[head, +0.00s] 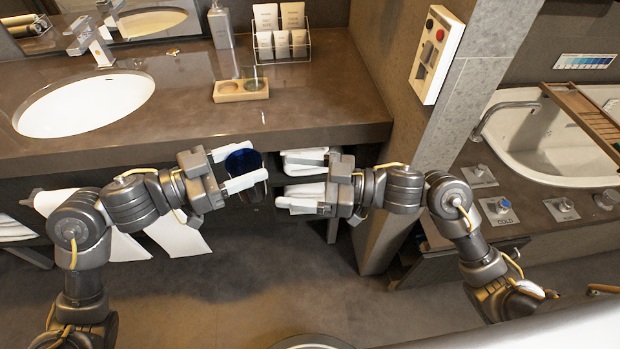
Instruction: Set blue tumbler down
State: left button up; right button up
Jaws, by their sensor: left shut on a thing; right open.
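The blue tumbler (243,162) is a dark blue glass in the middle of the head view. My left gripper (240,168) is shut on it, with a white finger on each side. It is held in front of the vanity counter's front edge, above the floor in the picture. My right gripper (305,179) is open and empty just to the right of the tumbler, its fingers pointing left. A wooden tray (228,92) with two round recesses lies on the counter (310,110). A clear glass (253,80) stands in its right recess; the left recess looks empty.
A sink (85,105) with a faucet is at the counter's left. A pump bottle (220,26) and a wire rack (283,45) of packets stand behind the tray. A stone pillar (450,105) bounds the right. The counter in front of the tray is clear.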

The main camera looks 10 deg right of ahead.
jog(key=x, duration=0.9)
jog(key=shift+w+a, duration=0.1)
jog(key=shift+a, duration=0.15)
jog(key=c, duration=1.1)
pick_arm(q)
jog(key=o, duration=1.4)
pick_arm(e)
jog(key=shift+c, duration=0.3)
pick_arm(q)
jog(key=shift+o, duration=0.2)
